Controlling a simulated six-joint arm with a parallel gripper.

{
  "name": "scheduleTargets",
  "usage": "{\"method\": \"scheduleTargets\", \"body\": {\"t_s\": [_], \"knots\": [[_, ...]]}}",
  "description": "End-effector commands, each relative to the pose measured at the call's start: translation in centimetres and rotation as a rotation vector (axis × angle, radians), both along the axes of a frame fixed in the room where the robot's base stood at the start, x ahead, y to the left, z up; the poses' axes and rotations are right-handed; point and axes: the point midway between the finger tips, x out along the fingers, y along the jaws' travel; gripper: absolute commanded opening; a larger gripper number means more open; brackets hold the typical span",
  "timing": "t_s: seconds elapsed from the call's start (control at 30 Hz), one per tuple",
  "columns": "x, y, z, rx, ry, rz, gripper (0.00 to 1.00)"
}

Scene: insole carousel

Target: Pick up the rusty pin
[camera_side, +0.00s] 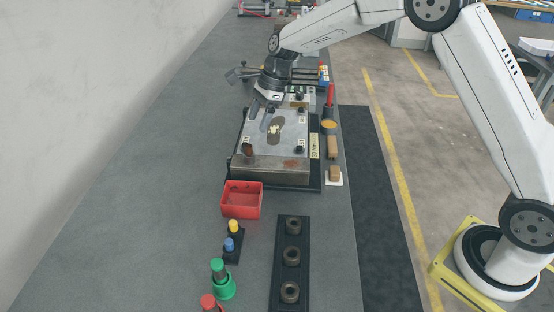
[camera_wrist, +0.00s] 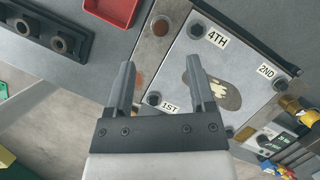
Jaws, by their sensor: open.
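The rusty pin (camera_side: 247,149) is a small brown upright piece at the front left corner of the metal plate (camera_side: 271,150) in the side view. In the wrist view a round rusty top (camera_wrist: 160,26), which looks like the same pin, shows beyond my fingertips, beside the plate's 4TH corner. My gripper (camera_side: 260,115) points down over the plate's far left part, apart from the pin. In the wrist view its two fingers (camera_wrist: 160,68) are spread with nothing between them.
Dark bolts sit at the plate corners, with an insole-shaped patch (camera_wrist: 218,92) in the middle. A red tray (camera_side: 242,199) stands in front of the block, near a rack of dark rings (camera_side: 291,253). A red-handled tool stands at right. The bench left of the block is clear.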

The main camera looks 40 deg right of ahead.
Motion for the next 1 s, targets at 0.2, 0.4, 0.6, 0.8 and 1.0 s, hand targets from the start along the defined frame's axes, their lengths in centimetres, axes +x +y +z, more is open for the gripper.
{"method": "scheduleTargets", "body": {"t_s": [0.2,0.4,0.6,0.8,1.0], "knots": [[0.1,0.1,-0.1,0.004,0.005,-0.008,0.7],[0.2,0.6,-1.4,0.003,0.005,-0.008,0.7],[0.3,1.0,-2.4,0.003,0.004,-0.007,0.7],[0.3,1.1,-2.6,0.003,0.004,-0.007,0.7],[0.4,1.7,-4.2,0.003,0.005,-0.005,0.7]]}}
